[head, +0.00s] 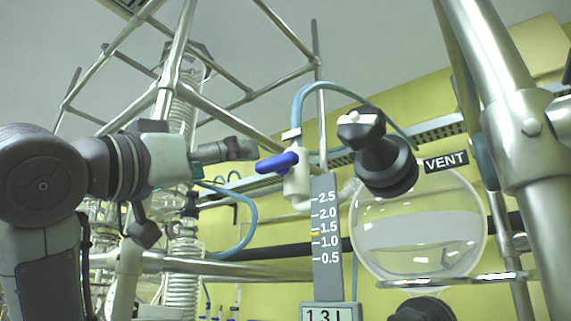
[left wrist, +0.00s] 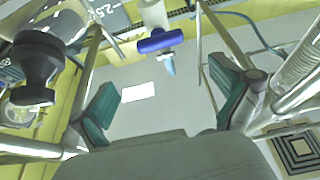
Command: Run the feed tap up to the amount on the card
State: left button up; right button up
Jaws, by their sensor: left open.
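The feed tap has a white body (head: 298,183) and a blue handle (head: 276,162) lying roughly crosswise to it. In the left wrist view the blue handle (left wrist: 160,41) is beyond the fingertips, near the top. My left gripper (head: 252,150) is just left of the handle and apart from it. In the left wrist view its fingers (left wrist: 165,85) are spread with nothing between them. The card (head: 330,314) reads 1.3 L, its lower edge cut off. The grey scale (head: 327,245) runs from 0.5 to 2.5, with a yellow mark between 1.0 and 1.5. The round glass vessel (head: 420,262) holds clear liquid.
A black fitting (head: 387,165) tops the vessel beside the VENT label (head: 446,162). A blue hose (head: 300,98) arches above the tap. A thick metal post (head: 515,130) stands at the right. Frame bars and coiled glassware (head: 183,250) are behind my left arm.

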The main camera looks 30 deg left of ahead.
aim_at(272, 160)
pick_arm(q)
jog(key=p+x, duration=0.5)
jog(key=x, duration=0.6)
jog(key=shift+w+a+p, duration=0.1)
jog(key=shift+w+p, duration=0.3)
jog(key=shift+w+r, duration=0.15)
jog(key=shift+w, duration=0.4)
